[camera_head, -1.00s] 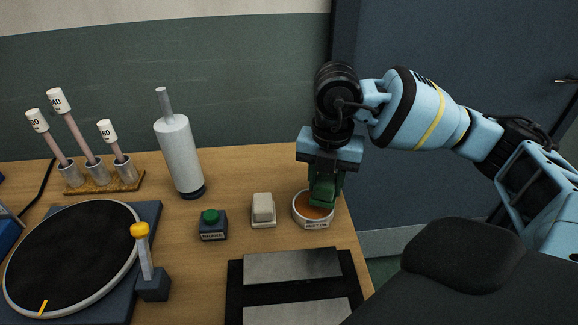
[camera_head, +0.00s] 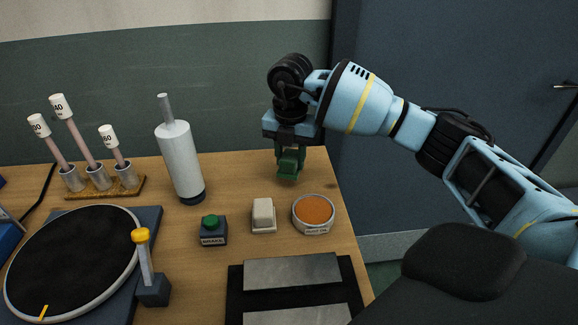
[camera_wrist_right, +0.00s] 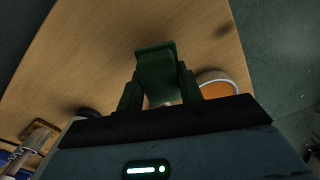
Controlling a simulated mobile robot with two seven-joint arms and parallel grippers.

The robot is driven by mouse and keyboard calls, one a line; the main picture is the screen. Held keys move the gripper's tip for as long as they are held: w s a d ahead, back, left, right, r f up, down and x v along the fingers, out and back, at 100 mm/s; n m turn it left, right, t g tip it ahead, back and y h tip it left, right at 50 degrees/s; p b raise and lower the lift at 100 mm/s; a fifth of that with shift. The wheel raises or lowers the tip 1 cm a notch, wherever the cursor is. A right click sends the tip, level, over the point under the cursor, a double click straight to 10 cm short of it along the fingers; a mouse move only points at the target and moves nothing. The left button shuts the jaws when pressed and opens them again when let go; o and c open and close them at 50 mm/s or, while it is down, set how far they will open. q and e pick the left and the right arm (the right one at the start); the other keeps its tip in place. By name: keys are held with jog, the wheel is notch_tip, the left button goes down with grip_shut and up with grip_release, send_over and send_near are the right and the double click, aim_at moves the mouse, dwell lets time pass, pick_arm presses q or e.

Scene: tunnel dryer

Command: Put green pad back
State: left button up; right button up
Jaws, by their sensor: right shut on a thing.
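The green pad (camera_head: 288,168) is a small dark green block in the jaws of my right gripper (camera_head: 290,152). In the right wrist view the pad (camera_wrist_right: 156,66) sits between the two dark green fingers, which are shut on it. The gripper holds it above the back right of the wooden table, behind a round white dish (camera_head: 313,228) with orange contents. The pad's underside is hidden in both views. A white pad (camera_head: 263,212) rests on a pale holder left of the dish. My left gripper is not in view.
A green button box (camera_head: 213,233), a white cylinder (camera_head: 180,158) and a rack of numbered sticks (camera_head: 100,186) stand to the left. A black turntable (camera_head: 72,260) and yellow-topped lever (camera_head: 145,262) are front left. Metal plates (camera_head: 292,270) lie in front. The table's back right is clear.

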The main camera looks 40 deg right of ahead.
aim_at(289, 167)
jog(key=shift+w, duration=0.15)
jog(key=shift+w, duration=0.25)
jog(key=shift+f, duration=1.8)
jog(key=shift+s+f, duration=0.1)
jog(key=o, duration=1)
jog(key=shift+c, duration=0.2)
notch_tip(289, 167, up, 12)
jog(key=shift+r+p, duration=0.1)
jog(key=shift+p, duration=0.2)
